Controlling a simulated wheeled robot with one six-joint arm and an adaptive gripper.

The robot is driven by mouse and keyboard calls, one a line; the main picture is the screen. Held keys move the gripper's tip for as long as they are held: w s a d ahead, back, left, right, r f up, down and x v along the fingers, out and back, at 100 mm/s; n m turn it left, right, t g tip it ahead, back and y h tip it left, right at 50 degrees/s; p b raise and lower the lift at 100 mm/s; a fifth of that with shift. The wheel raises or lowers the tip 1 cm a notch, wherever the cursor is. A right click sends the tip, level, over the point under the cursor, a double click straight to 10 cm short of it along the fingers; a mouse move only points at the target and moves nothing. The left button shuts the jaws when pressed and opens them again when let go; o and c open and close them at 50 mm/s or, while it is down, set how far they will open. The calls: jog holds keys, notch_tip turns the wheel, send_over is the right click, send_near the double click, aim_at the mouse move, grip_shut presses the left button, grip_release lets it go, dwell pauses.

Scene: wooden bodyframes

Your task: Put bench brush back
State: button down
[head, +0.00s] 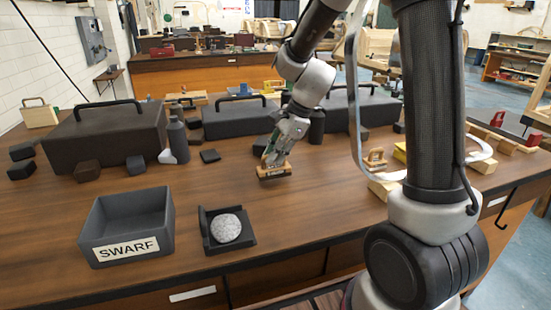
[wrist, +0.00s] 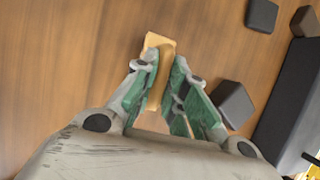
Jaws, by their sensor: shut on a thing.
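The bench brush (head: 274,171) has a tan wooden back and a dark lower strip. It is at mid-table in the head view, below my gripper (head: 275,155). In the wrist view the tan wood of the brush (wrist: 160,48) shows between the green fingers of my gripper (wrist: 167,80), which is shut on it. I cannot tell whether the brush touches the table or is just above it. The fingers hide part of the brush.
An open grey bin marked SWARF (head: 128,225) and a dark tray (head: 207,242) holding a round speckled grey thing (head: 226,228) stand at the front left. Dark cases (head: 105,135) and small dark blocks (head: 210,156) line the back. The table between brush and tray is clear.

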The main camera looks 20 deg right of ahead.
jog(key=shift+f, duration=0.6)
jog(key=shift+f, duration=0.15)
jog(key=c, duration=1.5)
grip_release()
jog(key=shift+o, duration=0.2)
jog(key=v, duration=1.2)
